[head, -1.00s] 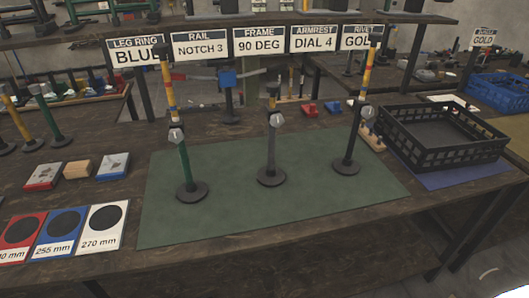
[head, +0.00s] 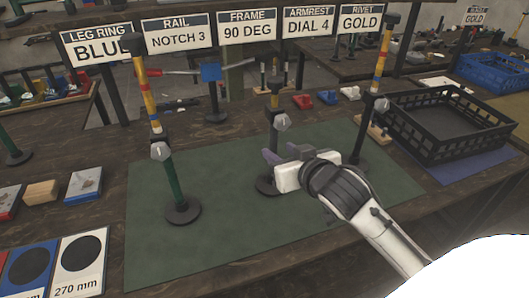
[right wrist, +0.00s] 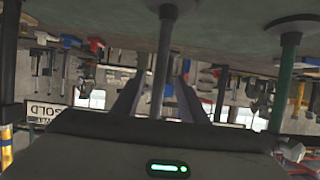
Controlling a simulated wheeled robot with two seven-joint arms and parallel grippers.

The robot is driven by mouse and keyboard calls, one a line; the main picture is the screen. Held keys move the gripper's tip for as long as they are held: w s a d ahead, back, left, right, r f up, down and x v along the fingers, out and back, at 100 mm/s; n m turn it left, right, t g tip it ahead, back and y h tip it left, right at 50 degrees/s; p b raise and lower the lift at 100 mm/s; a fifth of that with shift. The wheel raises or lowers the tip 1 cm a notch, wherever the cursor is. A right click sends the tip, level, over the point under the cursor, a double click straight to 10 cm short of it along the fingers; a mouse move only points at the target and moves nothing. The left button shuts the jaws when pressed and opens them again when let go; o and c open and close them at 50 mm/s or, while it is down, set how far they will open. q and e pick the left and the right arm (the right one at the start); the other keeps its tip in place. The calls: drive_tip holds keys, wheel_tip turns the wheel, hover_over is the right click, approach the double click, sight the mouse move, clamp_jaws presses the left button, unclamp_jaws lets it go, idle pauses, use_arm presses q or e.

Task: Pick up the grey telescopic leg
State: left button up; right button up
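The grey telescopic leg (head: 273,140) stands upright on its round black base in the middle of the green mat, with a pale knob on its post. My right gripper (head: 281,153) is low at this leg and hides part of its lower post and base. In the right wrist view, which is upside down, the grey post (right wrist: 160,70) stands between the two fingers. The fingers (right wrist: 159,90) are apart, with gaps beside the post. My left gripper is not in view.
A green leg (head: 172,180) stands on the mat (head: 215,240) to the left, and a black leg (head: 362,135) close on the right. A black crate (head: 440,140) sits at the right. Signs stand behind. Marked cards (head: 80,265) lie at front left.

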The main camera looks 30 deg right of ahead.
drive_tip(key=x, duration=0.8)
drive_tip(key=shift+w+f, duration=0.15)
drive_tip(key=shift+w, duration=0.25)
drive_tip(key=shift+d, duration=0.1)
clamp_jaws()
